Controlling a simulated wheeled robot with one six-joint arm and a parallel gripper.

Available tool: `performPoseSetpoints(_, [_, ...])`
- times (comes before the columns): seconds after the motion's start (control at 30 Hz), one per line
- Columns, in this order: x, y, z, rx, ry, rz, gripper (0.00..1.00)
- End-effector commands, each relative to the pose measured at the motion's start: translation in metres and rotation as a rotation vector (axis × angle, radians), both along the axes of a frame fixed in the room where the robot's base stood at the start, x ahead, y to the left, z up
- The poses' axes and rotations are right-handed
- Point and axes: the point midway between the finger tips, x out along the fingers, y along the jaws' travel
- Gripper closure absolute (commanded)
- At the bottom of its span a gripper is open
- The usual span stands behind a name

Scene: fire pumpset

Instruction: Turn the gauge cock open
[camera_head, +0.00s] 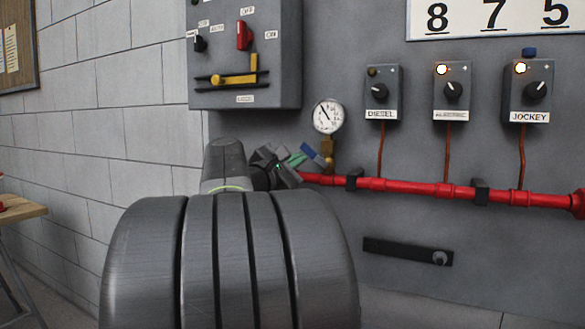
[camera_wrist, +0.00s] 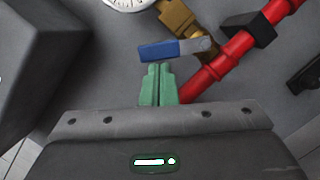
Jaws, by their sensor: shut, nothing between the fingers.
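The gauge cock has a brass body (camera_head: 327,150) below the round white gauge (camera_head: 328,116), on a red pipe. In the wrist view the brass body (camera_wrist: 178,18) is at the top, and its lever has a blue sleeve (camera_wrist: 165,50) with a bare grey end at the right. The lever lies crosswise to the brass body. The blue sleeve also shows in the head view (camera_head: 311,153), tilted. My gripper (camera_wrist: 158,68) has green fingers, shut and empty, with their tips right at the lever's near edge. I cannot tell whether they touch it. In the head view my gripper (camera_head: 299,155) is left of the cock.
The red pipe (camera_head: 410,187) runs right along the wall, held by black brackets (camera_head: 479,190). A grey switch box (camera_head: 245,60) juts out at the upper left. Three control boxes, including the jockey one (camera_head: 528,95), are at the right. A black bar (camera_head: 405,251) is below the pipe.

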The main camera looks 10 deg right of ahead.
Motion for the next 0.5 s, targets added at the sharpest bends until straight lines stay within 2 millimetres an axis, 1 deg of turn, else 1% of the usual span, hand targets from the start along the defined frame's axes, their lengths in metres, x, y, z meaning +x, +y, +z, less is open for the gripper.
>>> performPoseSetpoints(0.17, [-0.002,-0.003,0.005,0.111,-0.079,-0.002,1.00])
performPoseSetpoints(0.5, [-0.007,-0.010,0.024,0.377,-0.258,-0.002,1.00])
